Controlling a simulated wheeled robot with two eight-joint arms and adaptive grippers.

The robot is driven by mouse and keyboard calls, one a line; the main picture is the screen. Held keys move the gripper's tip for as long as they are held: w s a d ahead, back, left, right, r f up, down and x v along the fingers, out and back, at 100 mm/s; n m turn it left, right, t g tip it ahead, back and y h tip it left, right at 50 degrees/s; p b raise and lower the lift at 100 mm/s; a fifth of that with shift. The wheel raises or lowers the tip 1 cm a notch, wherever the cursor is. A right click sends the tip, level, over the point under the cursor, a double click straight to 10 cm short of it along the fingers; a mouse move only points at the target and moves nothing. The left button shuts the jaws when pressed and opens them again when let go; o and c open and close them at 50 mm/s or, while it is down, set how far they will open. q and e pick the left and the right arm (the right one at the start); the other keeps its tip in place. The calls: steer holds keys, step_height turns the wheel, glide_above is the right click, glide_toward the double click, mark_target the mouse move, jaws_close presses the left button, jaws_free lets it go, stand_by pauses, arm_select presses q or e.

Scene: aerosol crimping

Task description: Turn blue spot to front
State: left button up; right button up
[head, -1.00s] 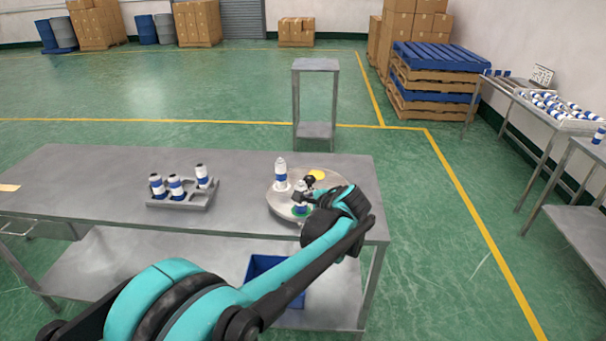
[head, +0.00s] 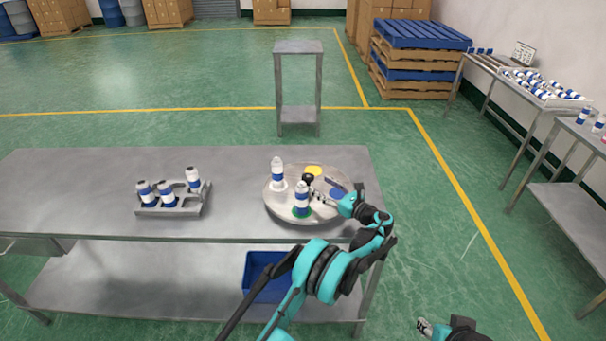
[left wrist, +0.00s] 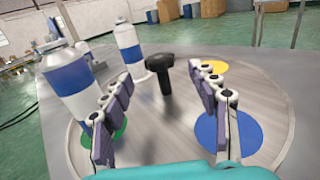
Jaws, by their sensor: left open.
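The round grey turntable (head: 283,208) sits at the table's right end, with a black T-shaped knob (head: 308,179) at its centre. Its blue spot (head: 335,186) is bare on the right side; it also shows in the left wrist view (left wrist: 240,128). The yellow spot (head: 313,170) is bare at the back. One blue-and-white can (head: 301,198) stands on the green spot (head: 301,213) at the front; another can (head: 277,173) stands at back left. My left gripper (left wrist: 160,98) is open and empty over the turntable, its fingers pointing at the knob. My right gripper (head: 423,326) is low at the bottom right, away from the table.
A grey rack (head: 173,209) with three cans stands on the table to the left. A blue bin (head: 262,270) sits on the shelf below. Bare tabletop (head: 235,180) lies between rack and turntable. Side tables with more cans stand far right.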

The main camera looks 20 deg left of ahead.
mark_target(312, 180)
arm_select(q)
steer(key=b+x, duration=0.1)
steer(key=x, duration=0.6)
steer(key=shift+a, duration=0.15)
steer(key=shift+c, duration=0.4)
jaws_close()
